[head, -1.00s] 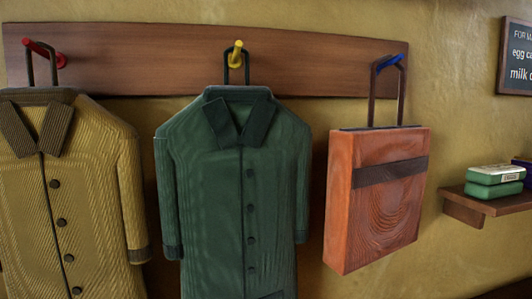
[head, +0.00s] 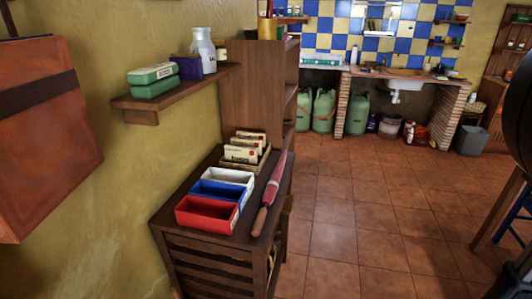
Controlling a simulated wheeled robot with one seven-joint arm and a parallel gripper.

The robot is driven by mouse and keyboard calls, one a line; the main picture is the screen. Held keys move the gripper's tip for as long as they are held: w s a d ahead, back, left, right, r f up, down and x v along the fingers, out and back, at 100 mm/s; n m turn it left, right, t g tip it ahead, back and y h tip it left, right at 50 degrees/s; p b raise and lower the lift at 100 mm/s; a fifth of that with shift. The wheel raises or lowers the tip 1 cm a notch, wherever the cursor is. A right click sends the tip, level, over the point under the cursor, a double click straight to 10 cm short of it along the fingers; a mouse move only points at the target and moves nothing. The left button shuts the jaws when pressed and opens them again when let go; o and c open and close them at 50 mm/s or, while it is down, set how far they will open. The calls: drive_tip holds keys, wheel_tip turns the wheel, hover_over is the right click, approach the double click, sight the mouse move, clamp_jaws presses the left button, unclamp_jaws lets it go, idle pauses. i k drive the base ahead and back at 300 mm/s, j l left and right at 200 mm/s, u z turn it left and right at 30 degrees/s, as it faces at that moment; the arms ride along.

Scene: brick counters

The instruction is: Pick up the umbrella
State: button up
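A closed umbrella (head: 272,185) with a red-pink canopy and a brown wooden handle lies along the right edge of the top of a dark wooden cabinet (head: 172,222). Its handle (head: 259,221) points toward me, and its canopy runs away from me beside the coloured boxes. My gripper is not in view.
Red (head: 207,213), blue (head: 215,190) and white (head: 231,177) open boxes stand left of the umbrella. Behind them is a tray of packets (head: 245,153). A wall shelf (head: 160,103) holds green boxes and a bottle. Tiled floor (head: 350,225) is clear to the right.

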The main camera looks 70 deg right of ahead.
sight(269, 195)
drive_tip(key=k+j+z, duration=0.1)
drive_tip(key=z, duration=0.35)
drive_tip(key=k+j+z, duration=0.1)
drive_tip(key=z, duration=0.3)
drive_tip(key=k+z, duration=0.15)
drive_tip(key=z, duration=0.3)
drive_tip(key=l+u, duration=0.2)
drive_tip(key=u, duration=0.15)
drive_tip(key=l+u, duration=0.45)
drive_tip(key=u, duration=0.2)
